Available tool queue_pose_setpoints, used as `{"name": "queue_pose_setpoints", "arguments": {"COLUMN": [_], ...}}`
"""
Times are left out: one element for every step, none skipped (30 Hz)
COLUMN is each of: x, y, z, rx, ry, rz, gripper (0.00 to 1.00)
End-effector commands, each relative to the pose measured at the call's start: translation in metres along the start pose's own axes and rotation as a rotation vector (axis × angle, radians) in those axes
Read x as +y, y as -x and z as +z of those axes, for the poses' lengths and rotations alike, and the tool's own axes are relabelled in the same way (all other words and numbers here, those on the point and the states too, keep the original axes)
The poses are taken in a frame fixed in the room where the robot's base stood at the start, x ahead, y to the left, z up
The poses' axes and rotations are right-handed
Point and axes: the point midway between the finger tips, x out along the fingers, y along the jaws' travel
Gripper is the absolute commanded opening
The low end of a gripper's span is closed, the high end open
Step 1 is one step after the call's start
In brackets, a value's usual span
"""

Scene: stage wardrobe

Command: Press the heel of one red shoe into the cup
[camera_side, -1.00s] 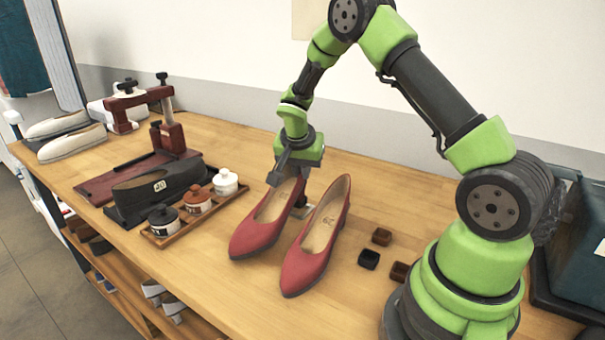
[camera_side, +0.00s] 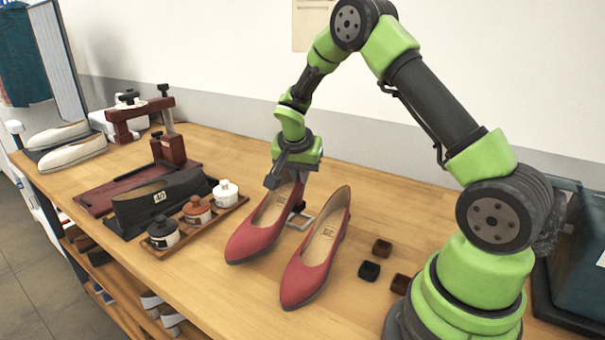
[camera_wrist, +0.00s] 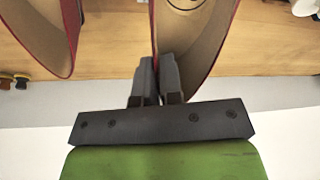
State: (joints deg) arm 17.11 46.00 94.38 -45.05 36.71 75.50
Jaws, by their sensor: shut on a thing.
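Two red shoes with beige insides are on the wooden bench in the side view. My gripper (camera_side: 284,182) is shut on the back edge of the left red shoe (camera_side: 254,236). Whether its sole touches the bench is unclear. The right red shoe (camera_side: 309,272) stands beside it, ungripped. In the wrist view my fingers (camera_wrist: 157,82) pinch the held shoe (camera_wrist: 188,38), and the other shoe (camera_wrist: 42,34) is at upper left.
A pale square frame (camera_side: 305,221) lies behind the held shoe's heel. A tray (camera_side: 207,228) with three lidded jars stands left of the shoes.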

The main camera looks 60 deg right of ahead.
Motion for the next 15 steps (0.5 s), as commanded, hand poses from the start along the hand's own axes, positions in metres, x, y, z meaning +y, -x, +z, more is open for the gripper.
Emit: {"name": "queue_pose_setpoints", "arguments": {"x": [-0.004,-0.007,-0.009,-0.012,-0.014,-0.016,-0.018,-0.021,-0.024,-0.026,-0.028,-0.031,-0.033,-0.035,-0.038], "y": [-0.001,-0.001,-0.001,-0.002,-0.002,-0.002,-0.002,-0.003,-0.003,-0.003,-0.004,-0.004,-0.004,-0.004,-0.005], "z": [-0.001,-0.002,-0.003,-0.003,-0.004,-0.004,-0.005,-0.005,-0.006,-0.007,-0.007,-0.009,-0.009,-0.01,-0.011], "rx": [0.002,0.001,0.001,0.001,0.001,0.001,0.0,0.0,-0.001,0.0,0.0,0.001,0.001,0.001,0.001], "ry": [0.0,0.0,-0.001,0.0,-0.001,0.0,0.001,0.0,-0.001,0.0,0.0,0.0,0.001,0.001,0.0], "rz": [-0.002,-0.002,-0.001,-0.002,-0.002,-0.001,-0.002,-0.003,-0.002,-0.003,-0.002,-0.002,-0.002,-0.002,-0.002], "gripper": [0.0,0.0,0.0,0.0,0.0,0.0,0.0,0.0,0.0,0.0,0.0,0.0,0.0,0.0,0.0]}}
